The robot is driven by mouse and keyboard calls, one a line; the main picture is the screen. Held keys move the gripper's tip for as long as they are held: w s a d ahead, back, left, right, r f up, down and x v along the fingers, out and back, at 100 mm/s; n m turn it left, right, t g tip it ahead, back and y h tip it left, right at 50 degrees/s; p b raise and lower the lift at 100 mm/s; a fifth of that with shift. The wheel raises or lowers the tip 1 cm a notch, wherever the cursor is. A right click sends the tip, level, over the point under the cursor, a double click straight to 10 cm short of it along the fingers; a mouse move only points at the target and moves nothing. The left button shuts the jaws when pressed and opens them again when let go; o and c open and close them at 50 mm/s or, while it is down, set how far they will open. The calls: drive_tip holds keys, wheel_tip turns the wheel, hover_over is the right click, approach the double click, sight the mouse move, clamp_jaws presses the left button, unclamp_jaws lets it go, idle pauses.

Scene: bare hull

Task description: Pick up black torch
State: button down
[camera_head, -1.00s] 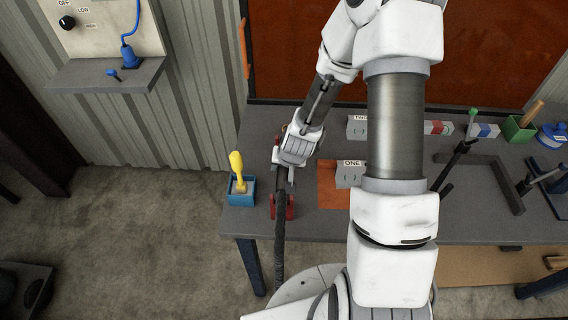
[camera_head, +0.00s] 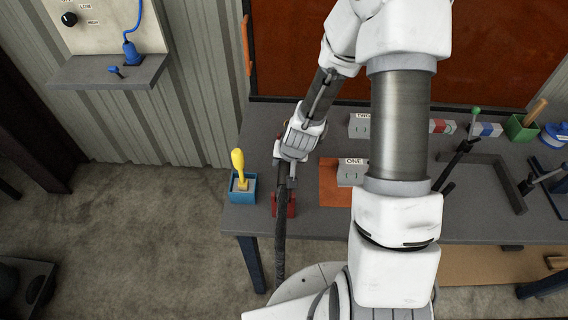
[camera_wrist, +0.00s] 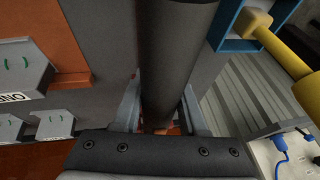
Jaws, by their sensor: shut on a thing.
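The black torch (camera_head: 280,235) is a long, dark cylinder at the left end of the grey workbench. In the head view it runs down from my gripper (camera_head: 286,174), past the bench's front edge. In the wrist view the torch (camera_wrist: 176,50) fills the upper middle and passes between the two fingers of my gripper (camera_wrist: 161,112). The fingers are shut on it, one on each side. A red holder (camera_head: 291,206) is partly hidden behind the torch. I cannot tell whether the torch touches it.
A blue box (camera_head: 236,190) with a yellow-handled tool (camera_head: 238,165) stands close left of the torch. Grey block ONE (camera_head: 351,174) sits on an orange mat (camera_head: 330,190) to the right. Grey block TWO (camera_head: 358,126) is behind.

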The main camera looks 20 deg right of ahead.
drive_tip(key=shift+w+r, duration=0.1)
drive_tip(key=shift+r, duration=0.45)
wheel_tip(320, 180, up, 2)
drive_tip(key=shift+r, duration=0.1)
drive_tip(key=w+d+r+b, duration=0.2)
drive_tip(key=d+r, duration=0.4)
drive_tip(key=d, duration=0.5)
drive_tip(key=shift+w+d+r, duration=0.25)
drive_tip(key=shift+r, duration=0.1)
drive_tip(key=shift+s, duration=0.1)
